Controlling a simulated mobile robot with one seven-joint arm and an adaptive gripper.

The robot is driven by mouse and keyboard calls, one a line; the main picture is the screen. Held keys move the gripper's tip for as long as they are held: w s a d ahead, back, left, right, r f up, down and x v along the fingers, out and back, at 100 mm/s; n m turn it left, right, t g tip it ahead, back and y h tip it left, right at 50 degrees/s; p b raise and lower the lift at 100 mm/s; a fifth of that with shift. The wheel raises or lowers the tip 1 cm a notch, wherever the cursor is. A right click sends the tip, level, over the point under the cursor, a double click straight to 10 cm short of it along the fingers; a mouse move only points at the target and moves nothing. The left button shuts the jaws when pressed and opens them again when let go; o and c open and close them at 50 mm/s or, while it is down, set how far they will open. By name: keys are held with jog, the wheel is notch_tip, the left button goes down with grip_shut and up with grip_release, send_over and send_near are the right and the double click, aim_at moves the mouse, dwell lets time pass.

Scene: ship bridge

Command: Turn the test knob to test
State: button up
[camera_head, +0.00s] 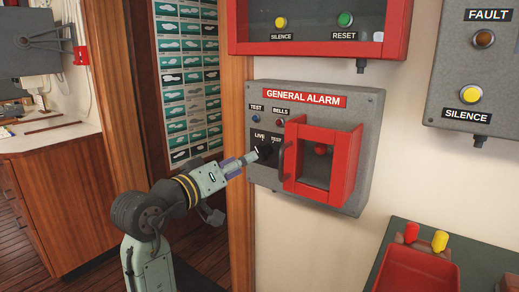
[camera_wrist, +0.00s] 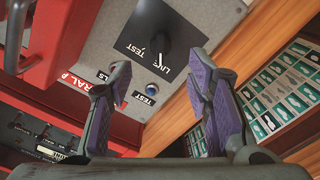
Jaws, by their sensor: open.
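The test knob (camera_head: 265,149) is a black rotary knob on the grey general alarm panel (camera_head: 262,93), beside the LIVE and TEST labels. In the wrist view the knob (camera_wrist: 180,38) shows near the top, on a dark square plate, with a white pointer line near the two labels. I cannot tell for sure which label it points at. My gripper (camera_head: 250,158) is in front of the knob in the head view, partly overlapping its lower left. In the wrist view my gripper (camera_wrist: 157,72) is open with purple pads apart and nothing between them; the knob lies beyond the fingertips.
A red framed guard (camera_head: 346,170) projects from the panel just right of the knob. A blue test lamp (camera_head: 257,120) and a red bells lamp (camera_head: 283,123) sit above. A wooden door frame (camera_head: 238,80) stands left of the panel. A red box (camera_head: 415,270) is lower right.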

aim_at(259, 153)
jog(key=p+x, duration=0.1)
jog(key=x, duration=0.7)
jog(key=shift+p, duration=0.35)
grip_shut()
